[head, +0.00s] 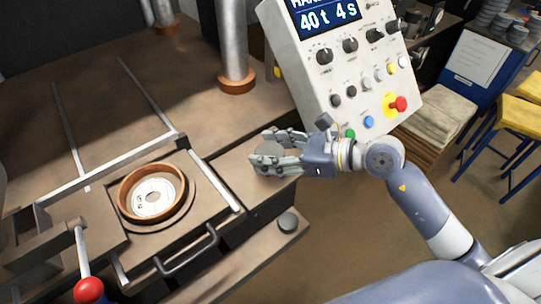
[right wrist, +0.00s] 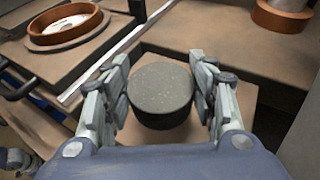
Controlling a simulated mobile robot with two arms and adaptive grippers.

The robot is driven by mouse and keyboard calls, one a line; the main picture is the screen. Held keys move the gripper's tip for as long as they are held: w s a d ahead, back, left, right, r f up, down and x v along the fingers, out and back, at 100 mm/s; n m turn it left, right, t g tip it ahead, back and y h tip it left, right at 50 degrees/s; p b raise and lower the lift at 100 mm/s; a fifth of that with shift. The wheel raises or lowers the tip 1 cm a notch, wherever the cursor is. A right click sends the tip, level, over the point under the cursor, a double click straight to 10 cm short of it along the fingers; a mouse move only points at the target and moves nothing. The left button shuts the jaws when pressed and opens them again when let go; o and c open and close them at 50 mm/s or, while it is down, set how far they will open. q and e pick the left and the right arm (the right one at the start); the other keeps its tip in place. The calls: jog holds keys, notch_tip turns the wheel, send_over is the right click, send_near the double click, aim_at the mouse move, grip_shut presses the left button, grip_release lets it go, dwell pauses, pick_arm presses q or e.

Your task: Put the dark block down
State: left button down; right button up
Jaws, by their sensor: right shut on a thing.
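The dark block (right wrist: 160,92) is a short, round, dark grey cylinder with a speckled flat top. My right gripper (right wrist: 160,100) is shut on it, with one finger at each side. In the head view the block (head: 269,158) is partly hidden between the fingers of my right gripper (head: 268,154). It is over the brown metal surface (head: 226,166) to the right of the ring mould. I cannot tell whether its underside touches that surface. My left gripper is not in view.
A copper-coloured ring mould (head: 125,203) holds a pale disc (head: 153,197). A control panel (head: 305,95) with knobs and a red button stands behind my right gripper. A metal column (head: 233,40) rises at the back.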

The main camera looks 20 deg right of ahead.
jog(key=shift+w+d, duration=0.2)
jog(key=shift+w, duration=0.2)
notch_tip(320, 180, down, 2)
jog(key=shift+f+p, duration=0.25)
jog(key=shift+p, duration=0.4)
jog(key=shift+f, duration=0.5)
jog(key=shift+f, duration=0.1)
jog(key=o, duration=1.3)
jog(key=shift+f, duration=0.1)
